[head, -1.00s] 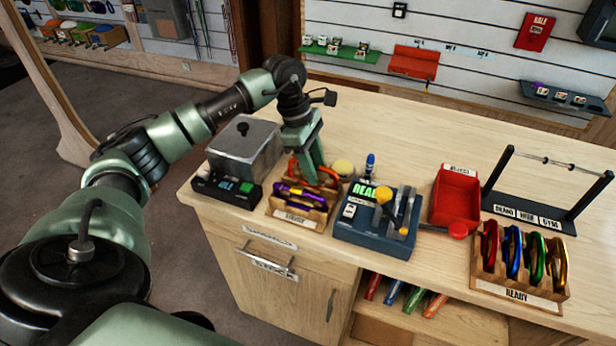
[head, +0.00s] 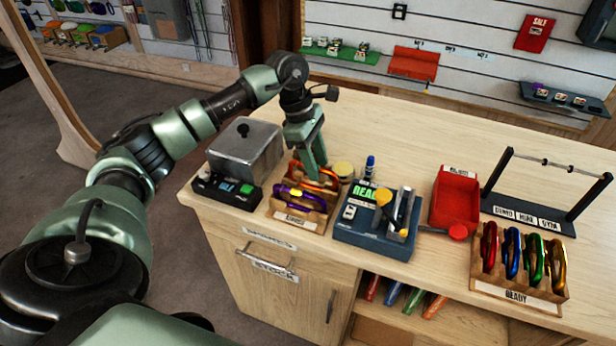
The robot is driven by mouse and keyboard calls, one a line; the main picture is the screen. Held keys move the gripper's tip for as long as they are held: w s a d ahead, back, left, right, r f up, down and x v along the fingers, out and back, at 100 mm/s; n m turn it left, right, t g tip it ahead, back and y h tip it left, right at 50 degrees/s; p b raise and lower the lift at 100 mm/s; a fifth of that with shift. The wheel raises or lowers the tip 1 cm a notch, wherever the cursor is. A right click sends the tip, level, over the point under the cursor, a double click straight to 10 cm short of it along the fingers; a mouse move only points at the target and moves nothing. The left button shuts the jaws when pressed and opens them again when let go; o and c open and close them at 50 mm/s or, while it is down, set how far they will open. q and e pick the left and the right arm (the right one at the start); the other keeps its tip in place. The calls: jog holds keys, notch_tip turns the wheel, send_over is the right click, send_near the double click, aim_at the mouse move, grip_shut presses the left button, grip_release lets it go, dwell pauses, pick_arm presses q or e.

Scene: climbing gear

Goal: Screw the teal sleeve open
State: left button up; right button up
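A wooden tray (head: 290,222) with a label on its front stands on the near left part of the counter. In it are a purple carabiner (head: 312,200) with a yellow sleeve and, behind that, an orange carabiner (head: 331,184). My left gripper (head: 318,177) points down at the orange carabiner, with its fingers in front of part of it. The fingers show nearly edge-on, so I cannot tell whether they are open or shut on it. I cannot make out a teal sleeve; it may be hidden behind the fingers. My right gripper is not in view.
A lidded metal box (head: 243,152) and a black button unit (head: 226,192) stand left of the tray. A blue device (head: 360,236) with a green display is close on its right. Farther right are a red bin (head: 455,203), a rack of carabiners (head: 515,292) and a bar stand (head: 520,213).

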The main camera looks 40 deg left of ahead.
pick_arm(q)
jog(key=shift+r+p, duration=0.5)
jog(key=shift+r, duration=0.5)
jog(key=shift+s+d+f, duration=0.1)
jog(key=shift+s+d, duration=0.05)
jog(key=shift+s, duration=0.6)
jog(key=shift+f+b, duration=1.3)
jog(key=shift+f, duration=0.1)
jog(key=shift+w+a, duration=0.25)
jog(key=shift+w, duration=0.5)
jog(key=shift+r, duration=0.15)
